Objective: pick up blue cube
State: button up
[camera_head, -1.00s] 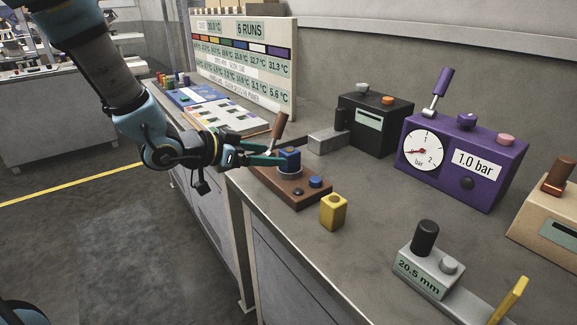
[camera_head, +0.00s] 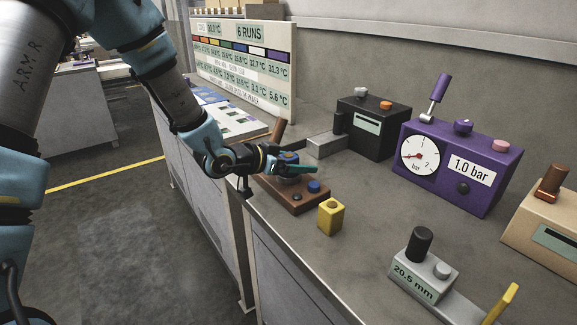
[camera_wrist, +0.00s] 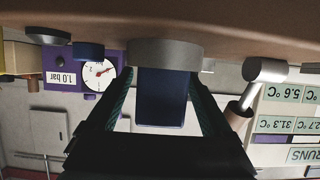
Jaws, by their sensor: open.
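The blue cube (camera_head: 289,157) sits on a brown fixture (camera_head: 297,200) on the bench and is mostly hidden behind my gripper in the head view. In the wrist view, which is upside down, the cube (camera_wrist: 162,98) stands on a grey round seat (camera_wrist: 165,51) and lies between my two teal fingers. My gripper (camera_head: 299,166) reaches in level from the left at the cube's height. It is open, with the fingers (camera_wrist: 162,78) on either side of the cube. A narrow bright gap shows beside the cube on both sides.
The fixture also carries a blue knob (camera_head: 314,187) and an upright brown handle (camera_head: 279,131). A yellow block (camera_head: 331,217) stands in front. A black box (camera_head: 374,127) and a purple gauge box (camera_head: 459,165) stand behind to the right. A results board (camera_head: 245,65) is at the back.

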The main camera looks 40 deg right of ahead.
jog(key=shift+c, duration=0.2)
grip_shut()
dwell(0.4)
